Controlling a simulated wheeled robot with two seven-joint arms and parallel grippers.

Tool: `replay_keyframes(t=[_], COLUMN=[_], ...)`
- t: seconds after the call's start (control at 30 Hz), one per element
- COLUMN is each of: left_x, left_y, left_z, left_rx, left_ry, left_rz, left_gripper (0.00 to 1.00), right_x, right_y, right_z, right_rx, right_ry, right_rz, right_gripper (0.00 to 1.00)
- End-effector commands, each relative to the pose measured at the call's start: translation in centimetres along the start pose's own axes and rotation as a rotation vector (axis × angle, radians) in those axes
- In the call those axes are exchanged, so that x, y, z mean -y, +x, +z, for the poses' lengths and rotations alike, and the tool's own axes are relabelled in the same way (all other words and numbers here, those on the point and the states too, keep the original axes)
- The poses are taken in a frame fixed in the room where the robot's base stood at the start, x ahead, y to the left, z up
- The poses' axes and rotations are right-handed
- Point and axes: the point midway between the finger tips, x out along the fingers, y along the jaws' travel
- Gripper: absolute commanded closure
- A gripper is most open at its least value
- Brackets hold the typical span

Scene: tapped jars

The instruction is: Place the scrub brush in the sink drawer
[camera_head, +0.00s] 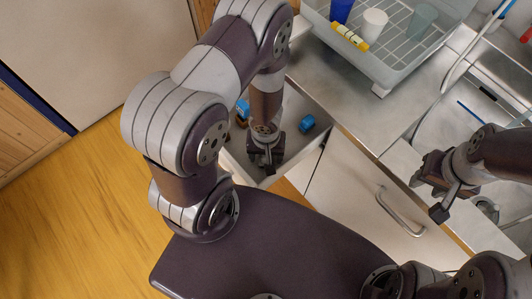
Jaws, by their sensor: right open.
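An open drawer (300,163) shows under the counter, left of a cabinet door. My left gripper (266,160) points down into it, and I cannot tell whether its jaws are open or shut. A small blue item with a brownish part (241,113) shows just left of my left forearm; it may be the scrub brush, but it is too small to be sure. A blue block-like item (307,122) lies in the drawer, right of the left gripper and apart from it. My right gripper (427,196) is open and empty above the counter's front edge by the sink.
A dish rack (400,62) on the counter holds cups and a yellow item (349,37). A cabinet door with a curved handle (400,212) is right of the drawer. The sink area (500,85) is at right. The wooden floor at left is clear.

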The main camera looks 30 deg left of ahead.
Motion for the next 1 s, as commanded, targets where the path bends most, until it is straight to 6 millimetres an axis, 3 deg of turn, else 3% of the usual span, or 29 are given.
replay_keyframes(t=[0.23, 0.6, 0.83, 1.0], left_x=[0.0, 0.0, 0.1, 1.1], left_y=[-1.3, -10.4, -13.5, -20.9], left_z=[0.0, 0.0, -0.8, -3.4], left_rx=[0.0, 0.0, -0.027, -0.129], left_ry=[0.0, 0.0, 0.019, 0.17], left_rz=[0.0, 0.0, -0.009, -0.068], left_gripper=[0.33, 0.33, 0.33, 0.33], right_x=[0.0, 0.0, 0.0, 0.0], right_y=[-1.0, -6.2, -7.3, -7.1], right_z=[-0.1, -0.7, -0.9, -0.8], right_rx=[0.0, 0.0, 0.0, 0.0], right_ry=[0.0, 0.0, 0.0, 0.0], right_rz=[0.0, 0.0, 0.0, 0.0], right_gripper=[0.57, 0.57, 0.57, 0.57])
